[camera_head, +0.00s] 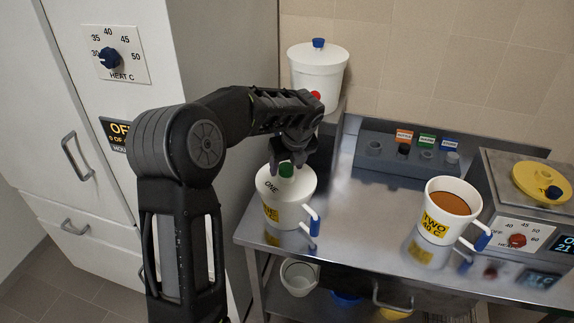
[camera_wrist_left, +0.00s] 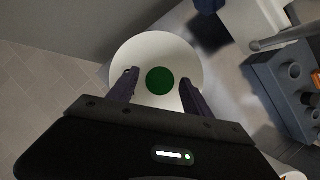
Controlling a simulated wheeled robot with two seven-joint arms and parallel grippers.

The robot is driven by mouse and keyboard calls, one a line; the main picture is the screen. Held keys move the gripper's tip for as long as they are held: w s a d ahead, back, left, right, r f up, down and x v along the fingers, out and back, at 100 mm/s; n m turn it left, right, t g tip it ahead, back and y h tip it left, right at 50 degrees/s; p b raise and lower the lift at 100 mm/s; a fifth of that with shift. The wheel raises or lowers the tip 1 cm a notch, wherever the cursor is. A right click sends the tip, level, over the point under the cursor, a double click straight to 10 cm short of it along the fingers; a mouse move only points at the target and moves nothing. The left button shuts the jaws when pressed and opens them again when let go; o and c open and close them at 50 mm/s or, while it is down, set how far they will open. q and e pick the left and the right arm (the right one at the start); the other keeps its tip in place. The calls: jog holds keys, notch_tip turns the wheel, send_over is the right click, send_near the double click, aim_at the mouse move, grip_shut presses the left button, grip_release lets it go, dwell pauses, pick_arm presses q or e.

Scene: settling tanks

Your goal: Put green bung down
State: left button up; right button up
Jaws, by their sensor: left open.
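The green bung (camera_head: 286,170) sits at the top centre of the white vessel marked ONE (camera_head: 270,210). In the left wrist view, the green bung (camera_wrist_left: 160,81) is a dark green disc in the middle of the round white top (camera_wrist_left: 150,45). My left gripper (camera_head: 289,166) is just above the vessel. Its two fingers, also in the left wrist view (camera_wrist_left: 160,88), are apart on either side of the bung, with a visible gap to it. My right gripper is not in view.
A grey rack (camera_head: 390,165) with orange, green and blue labels stands at the back of the steel bench. An open mug marked TWO (camera_head: 435,225) holds brown liquid at right. A lidded white pot (camera_head: 317,72) stands behind. Bare steel (camera_head: 345,225) lies between ONE and TWO.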

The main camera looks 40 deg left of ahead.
pick_arm(q)
jog(key=b+v, duration=0.1)
jog(key=v, duration=1.1)
jog(key=shift+r, duration=0.15)
jog(key=shift+s, duration=0.1)
dwell(0.4)
